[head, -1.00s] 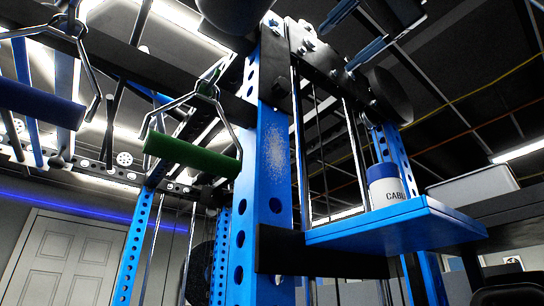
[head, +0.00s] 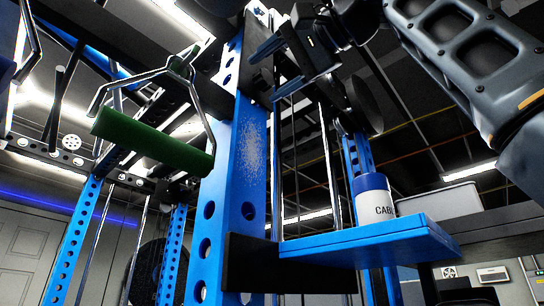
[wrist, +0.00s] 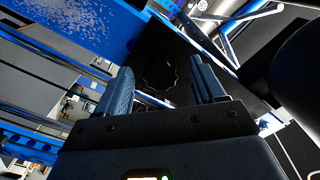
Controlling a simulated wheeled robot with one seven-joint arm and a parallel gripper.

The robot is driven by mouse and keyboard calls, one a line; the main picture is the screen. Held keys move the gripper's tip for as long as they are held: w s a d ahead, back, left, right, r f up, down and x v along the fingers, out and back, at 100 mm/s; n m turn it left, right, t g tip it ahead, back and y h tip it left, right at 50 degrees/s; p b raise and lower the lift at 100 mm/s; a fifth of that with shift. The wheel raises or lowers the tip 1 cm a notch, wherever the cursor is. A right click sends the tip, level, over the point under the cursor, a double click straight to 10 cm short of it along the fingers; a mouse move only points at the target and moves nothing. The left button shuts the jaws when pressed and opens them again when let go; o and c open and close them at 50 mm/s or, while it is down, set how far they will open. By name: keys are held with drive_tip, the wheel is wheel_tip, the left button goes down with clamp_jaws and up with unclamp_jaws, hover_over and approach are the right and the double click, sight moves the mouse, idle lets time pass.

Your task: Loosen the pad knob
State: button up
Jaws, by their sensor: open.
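The pad knob (wrist: 160,72) is a dark, scalloped round knob on a black bracket, seen in the wrist view between my two fingers, apparently just beyond their tips. I cannot tell whether the fingers touch it. My gripper (head: 264,72) is open, with blue ridged fingers pointing left toward the black bracket on the blue upright (head: 240,165). The gripper also shows in the wrist view (wrist: 161,64). In the head view I cannot make out the knob against the dark bracket and fingers. Dark round pads (head: 364,105) show near the upright.
A green handle (head: 150,140) hangs left of the upright. A blue shelf (head: 370,243) to the right holds a blue-and-white tub (head: 371,198) marked "CABL". A pale bin (head: 440,203) stands behind. Metal rods run behind the upright.

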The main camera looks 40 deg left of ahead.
drive_tip(key=shift+a, duration=0.1)
drive_tip(key=shift+c, duration=0.4)
drive_tip(key=c, duration=1)
